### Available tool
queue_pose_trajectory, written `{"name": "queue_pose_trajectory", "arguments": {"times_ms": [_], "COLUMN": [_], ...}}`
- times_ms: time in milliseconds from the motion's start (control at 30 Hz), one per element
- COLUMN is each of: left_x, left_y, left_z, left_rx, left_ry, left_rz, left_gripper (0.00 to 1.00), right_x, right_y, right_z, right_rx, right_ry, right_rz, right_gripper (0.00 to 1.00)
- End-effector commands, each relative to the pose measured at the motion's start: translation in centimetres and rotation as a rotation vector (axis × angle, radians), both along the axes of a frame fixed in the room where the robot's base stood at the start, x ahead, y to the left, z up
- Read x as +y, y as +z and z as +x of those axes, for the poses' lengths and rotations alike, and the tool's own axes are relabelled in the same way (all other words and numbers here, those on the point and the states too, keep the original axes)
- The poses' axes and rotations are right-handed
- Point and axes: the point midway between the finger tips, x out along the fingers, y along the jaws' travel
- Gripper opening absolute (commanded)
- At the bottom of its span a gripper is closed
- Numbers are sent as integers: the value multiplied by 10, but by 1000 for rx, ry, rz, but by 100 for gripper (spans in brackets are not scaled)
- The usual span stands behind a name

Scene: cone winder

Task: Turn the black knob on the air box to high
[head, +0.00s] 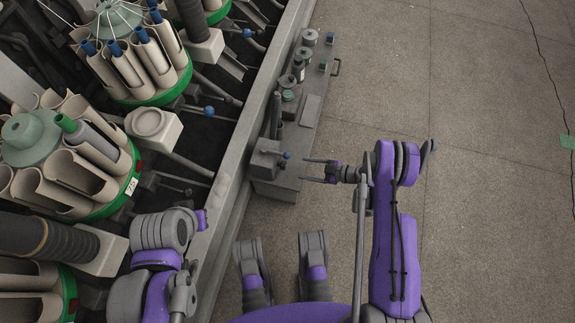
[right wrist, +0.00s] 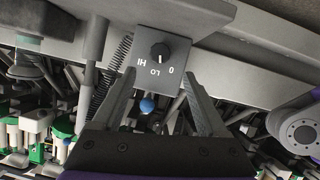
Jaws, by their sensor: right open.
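The black knob (right wrist: 160,53) sits on the grey face of the air box (right wrist: 177,84) in the right wrist view. The face is marked HI, LO and 0, and the lettering appears upside down. The knob's pale mark points down in the picture, roughly toward LO and 0. My right gripper (right wrist: 157,77) is open, with its fingertips apart near the lower sides of the face and the knob beyond them, untouched. In the head view, my right gripper (head: 304,170) points left at the air box (head: 268,165). The knob is hidden there. My left arm shows at lower left, without visible fingers.
A blue ball (head: 286,155) sticks out beside the air box, and shows between my fingers in the right wrist view (right wrist: 147,105). A coil spring (right wrist: 110,75) is left of the box. A long machine rail (head: 243,130) borders green-based bobbin holders.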

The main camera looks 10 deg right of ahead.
Motion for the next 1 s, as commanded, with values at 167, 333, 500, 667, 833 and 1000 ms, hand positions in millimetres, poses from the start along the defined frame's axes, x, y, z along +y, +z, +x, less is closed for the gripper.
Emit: {"name": "queue_pose_trajectory", "arguments": {"times_ms": [167,333,500,667,833,1000], "left_x": [0,0,0,0,0,0], "left_y": [-8,-12,-14,-15,-15,-15], "left_z": [1,2,3,3,3,3], "left_rx": [0,0,-1,-1,-1,-1], "left_ry": [0,0,0,0,0,0], "left_rz": [0,0,0,0,0,0], "left_gripper": [0,0,0,0,0,0], "right_x": [31,55,69,73,73,73], "right_y": [-15,-25,-32,-34,-33,-33], "right_z": [15,27,35,37,37,37], "right_rx": [1,1,1,2,2,2], "right_ry": [4,3,1,-1,-1,-1], "right_rz": [0,0,-1,-1,-1,-1], "right_gripper": [76,76,76,76,76,52]}}
